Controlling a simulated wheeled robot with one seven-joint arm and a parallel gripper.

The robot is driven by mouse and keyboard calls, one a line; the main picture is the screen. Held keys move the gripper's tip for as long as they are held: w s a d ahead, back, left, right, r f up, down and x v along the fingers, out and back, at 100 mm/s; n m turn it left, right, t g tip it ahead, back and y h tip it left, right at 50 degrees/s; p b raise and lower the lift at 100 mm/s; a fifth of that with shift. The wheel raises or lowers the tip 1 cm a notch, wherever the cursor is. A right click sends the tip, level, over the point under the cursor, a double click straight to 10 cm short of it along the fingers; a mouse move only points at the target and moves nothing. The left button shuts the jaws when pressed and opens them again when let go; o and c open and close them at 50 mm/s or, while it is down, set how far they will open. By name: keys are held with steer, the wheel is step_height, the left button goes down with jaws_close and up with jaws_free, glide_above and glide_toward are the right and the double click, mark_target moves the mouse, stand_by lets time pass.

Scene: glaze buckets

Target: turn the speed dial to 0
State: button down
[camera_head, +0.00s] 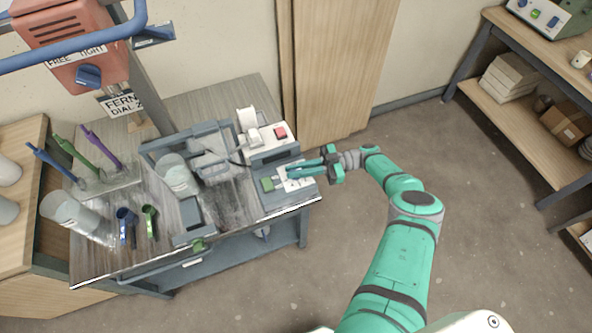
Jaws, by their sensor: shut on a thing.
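The control box (288,200) is at the right end of the grey workbench, with a white dial plate (295,185) and a green block-like control (268,184) on its top. My green gripper (291,172) reaches in from the right, with its fingers low over the plate. It is shut on the speed dial, which is mostly hidden by the fingers. The dial's pointer and its numbers are too small or covered to read.
A red switch (280,132) sits on a white panel behind the gripper. Clear buckets (177,175), a tool rack (105,188) and a grey frame fill the bench to the left.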

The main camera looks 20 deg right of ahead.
steer(key=shift+f, duration=0.15)
steer(key=c, duration=1.8)
jaws_free()
steer(key=shift+d, duration=0.1)
